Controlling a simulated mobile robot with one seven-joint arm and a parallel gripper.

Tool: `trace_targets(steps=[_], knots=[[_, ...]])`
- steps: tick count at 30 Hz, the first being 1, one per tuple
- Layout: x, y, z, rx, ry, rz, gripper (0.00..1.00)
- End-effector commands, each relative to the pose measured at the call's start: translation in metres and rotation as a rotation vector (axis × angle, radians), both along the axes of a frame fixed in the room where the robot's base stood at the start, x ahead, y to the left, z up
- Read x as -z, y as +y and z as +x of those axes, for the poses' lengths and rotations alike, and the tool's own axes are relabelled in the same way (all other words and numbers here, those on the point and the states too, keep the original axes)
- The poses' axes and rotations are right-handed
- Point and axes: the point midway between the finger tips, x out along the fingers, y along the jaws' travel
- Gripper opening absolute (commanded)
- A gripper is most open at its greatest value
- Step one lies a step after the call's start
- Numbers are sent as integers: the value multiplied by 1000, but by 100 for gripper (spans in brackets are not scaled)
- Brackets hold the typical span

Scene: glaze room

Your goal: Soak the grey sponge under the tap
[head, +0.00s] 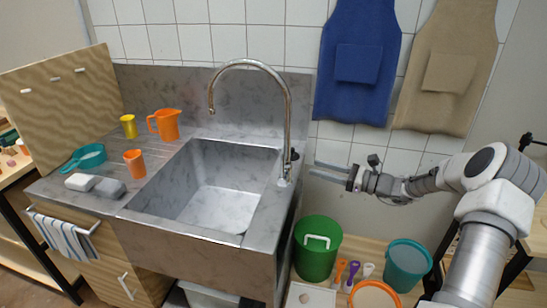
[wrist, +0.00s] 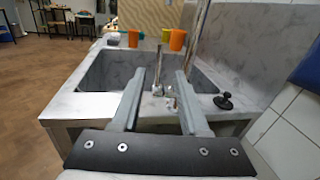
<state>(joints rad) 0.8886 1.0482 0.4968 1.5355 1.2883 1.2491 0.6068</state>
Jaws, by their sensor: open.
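The grey sponge (head: 110,187) lies on the counter left of the sink (head: 215,205), beside a white block (head: 82,182). The tap (head: 287,110) is a tall metal gooseneck at the sink's right back; its spout hangs over the basin, with no water visible. A dark knob (head: 294,155) sits at the tap's base; a black knob also shows in the wrist view (wrist: 223,101). My gripper (head: 314,170) is open and empty, right of the sink and far from the sponge. In the wrist view its fingers (wrist: 160,74) point towards the sink. I cannot clearly make out the sponge there.
Blue (head: 357,65) and tan (head: 448,70) aprons hang behind my arm. A green bucket (head: 316,252) and teal bucket (head: 407,265) stand below.

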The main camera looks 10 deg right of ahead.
Motion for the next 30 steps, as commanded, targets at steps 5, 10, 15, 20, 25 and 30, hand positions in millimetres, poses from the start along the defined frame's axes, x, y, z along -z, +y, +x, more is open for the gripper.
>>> trace_targets(steps=[5,10,15,20,25,30], knots=[[0,34,21,-5,0,0,44],[0,65,42,-5,-1,-1,44],[0,95,62,-4,0,-2,44],[0,115,76,-3,0,-3,44],[0,126,84,-2,0,-2,44],[0,129,86,0,0,-2,44]])
